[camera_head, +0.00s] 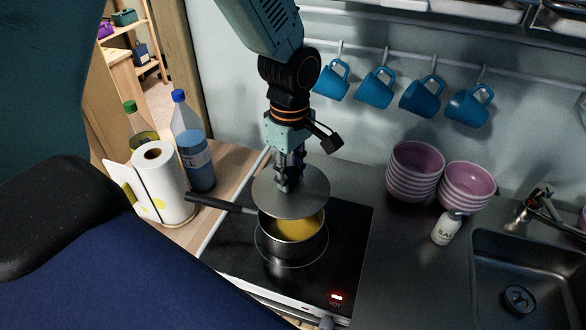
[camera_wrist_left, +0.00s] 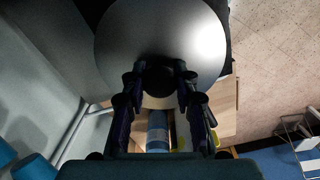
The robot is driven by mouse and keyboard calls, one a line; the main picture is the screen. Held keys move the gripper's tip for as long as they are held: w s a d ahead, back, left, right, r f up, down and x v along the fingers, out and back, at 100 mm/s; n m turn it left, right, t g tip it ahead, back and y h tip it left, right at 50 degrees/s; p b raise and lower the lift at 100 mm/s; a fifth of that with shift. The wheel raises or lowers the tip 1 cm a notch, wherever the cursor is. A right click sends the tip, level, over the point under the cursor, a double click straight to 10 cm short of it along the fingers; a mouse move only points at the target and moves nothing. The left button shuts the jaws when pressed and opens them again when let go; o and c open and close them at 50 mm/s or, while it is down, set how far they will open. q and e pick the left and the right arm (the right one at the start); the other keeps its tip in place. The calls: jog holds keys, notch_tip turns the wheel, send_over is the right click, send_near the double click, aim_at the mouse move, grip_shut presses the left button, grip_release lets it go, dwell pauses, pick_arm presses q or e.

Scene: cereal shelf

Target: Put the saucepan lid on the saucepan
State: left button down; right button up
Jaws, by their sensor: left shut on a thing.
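The saucepan (camera_head: 291,239) stands on the black hob with yellow contents in it and its dark handle (camera_head: 221,204) pointing left. My left gripper (camera_head: 286,183) is shut on the knob of the round grey saucepan lid (camera_head: 302,200). The lid is above the saucepan's back part and covers part of its opening from this view; the front of the yellow contents stays visible. In the left wrist view the lid (camera_wrist_left: 160,28) fills the top middle, with its dark knob between the two fingers. My right gripper is not in view.
The hob (camera_head: 345,225) shows a red HOT light. A paper towel roll (camera_head: 160,185) and bottles (camera_head: 192,145) stand at left. Striped bowls (camera_head: 415,172), a small white bottle (camera_head: 446,228) and the sink (camera_head: 484,245) are at right. Blue mugs (camera_head: 375,88) hang behind.

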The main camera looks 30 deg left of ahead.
aim_at(291, 192)
pick_arm(q)
jog(key=shift+s+d+f, duration=0.1)
jog(key=shift+s+f, duration=0.05)
jog(key=shift+f, duration=0.5)
jog(key=shift+s+d+f, duration=0.1)
jog(key=shift+s+f, duration=0.05)
jog(key=shift+f, duration=0.45)
jog(key=shift+w+a+f+b, duration=0.15)
jog(key=shift+f+b, duration=0.15)
jog(key=shift+f, duration=0.5)
jog(key=shift+w+a+f+b, duration=0.15)
jog(key=shift+f+b, duration=0.1)
jog(key=shift+f, duration=0.5)
jog(key=shift+d+f, duration=0.15)
jog(key=shift+s+d+f, duration=0.1)
jog(key=shift+s+f, duration=0.05)
jog(key=shift+s, duration=0.1)
jog(key=shift+p, duration=0.3)
